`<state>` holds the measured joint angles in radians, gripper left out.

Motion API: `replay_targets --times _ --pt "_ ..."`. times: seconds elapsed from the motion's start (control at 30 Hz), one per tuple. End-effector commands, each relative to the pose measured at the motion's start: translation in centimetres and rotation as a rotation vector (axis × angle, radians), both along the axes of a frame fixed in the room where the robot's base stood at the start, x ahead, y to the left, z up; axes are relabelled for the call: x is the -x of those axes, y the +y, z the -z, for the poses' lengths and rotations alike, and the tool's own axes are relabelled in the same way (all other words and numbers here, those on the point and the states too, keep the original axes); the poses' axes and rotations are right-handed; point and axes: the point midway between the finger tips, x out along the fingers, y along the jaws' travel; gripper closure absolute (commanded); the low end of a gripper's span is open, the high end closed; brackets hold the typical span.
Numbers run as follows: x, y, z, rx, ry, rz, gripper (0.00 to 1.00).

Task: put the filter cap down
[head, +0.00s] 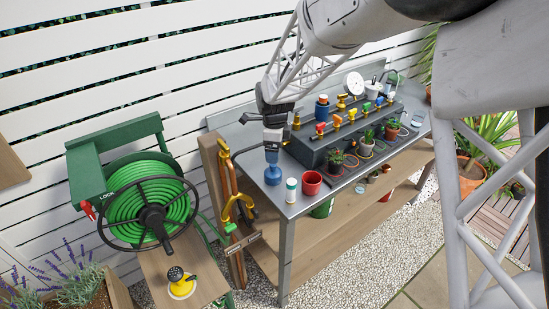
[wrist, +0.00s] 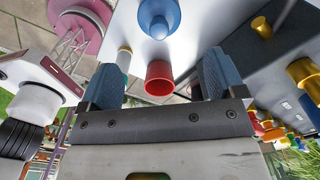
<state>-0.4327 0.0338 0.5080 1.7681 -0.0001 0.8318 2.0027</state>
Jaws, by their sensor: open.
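A blue round cap (head: 273,176), which I take to be the filter cap, sits on the grey metal bench top near its left end. In the wrist view the blue cap (wrist: 159,20) shows at the top, beyond the fingertips. My gripper (head: 271,153) points down just above the cap in the head view. Its two blue-grey fingers are spread apart in the wrist view (wrist: 160,72), with no object held between them. Whether a fingertip touches the cap is hard to tell.
A dark raised block (head: 310,150) with several coloured taps lies to the right. A green hose reel (head: 150,205) stands left of the bench.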

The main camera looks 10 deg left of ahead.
Motion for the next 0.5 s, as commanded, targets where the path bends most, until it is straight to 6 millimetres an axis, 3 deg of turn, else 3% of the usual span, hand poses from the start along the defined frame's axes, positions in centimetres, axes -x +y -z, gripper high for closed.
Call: replay_targets --times 0.2,0.5 --pt "0.0 0.0 -1.6 0.0 0.0 0.0 0.11" --pt "0.0 0.0 -1.8 0.0 0.0 0.0 0.11"
